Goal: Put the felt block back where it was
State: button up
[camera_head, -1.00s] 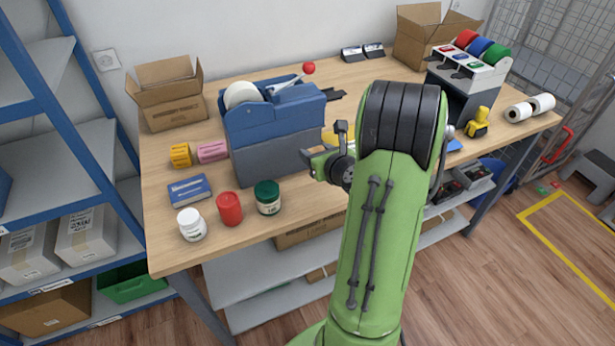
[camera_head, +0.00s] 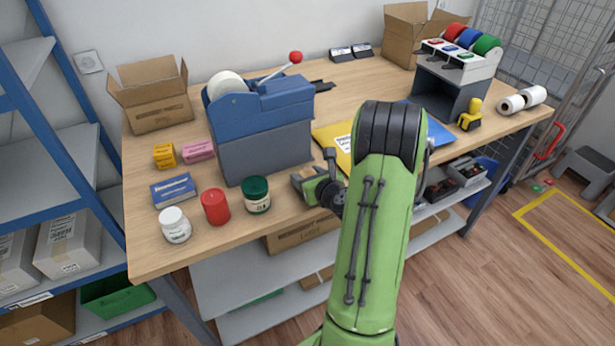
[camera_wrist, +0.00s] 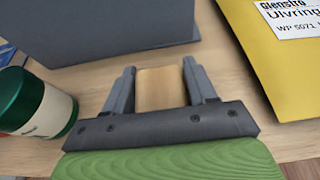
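My gripper (camera_head: 312,184) is over the front part of the counter, in front of the blue-grey tape dispenser (camera_head: 262,125) and right of the green-lidded jar (camera_head: 256,194). In the wrist view my gripper (camera_wrist: 160,82) has its two grey fingers on either side of a small tan block (camera_wrist: 162,90), seemingly touching it. I take this for the felt block; no felt face shows, and its colour is close to the counter's. In the head view the block cannot be made out. Whether it touches the counter cannot be told.
A yellow envelope (camera_head: 334,137) lies right of my gripper, partly behind my arm. The green-lidded jar also shows close on the left in the wrist view (camera_wrist: 35,105). A red jar (camera_head: 215,206) and white jar (camera_head: 175,225) stand farther left. Bare counter (camera_head: 220,250) lies along the front.

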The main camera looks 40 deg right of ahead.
jog(key=o, duration=0.3)
jog(key=shift+r, duration=0.15)
jog(key=b+v, duration=0.8)
jog(key=v, duration=0.3)
jog(key=a+f+n+g+y, duration=0.1)
jog(key=a+n+g+y, duration=0.35)
jog(key=a+n, duration=1.25)
jog(key=s+a+n+g, duration=0.1)
jog(key=s+a+n, duration=0.1)
jog(key=n, duration=0.5)
jog(key=s+a+n+g, duration=0.1)
jog(key=s+a+n, duration=0.1)
jog(key=s+n, duration=0.3)
jog(key=s+a+r+n+g, duration=0.1)
jog(key=s+a+n, duration=0.2)
jog(key=n, duration=0.7)
jog(key=shift+s+h, duration=0.35)
jog(key=shift+s, duration=0.1)
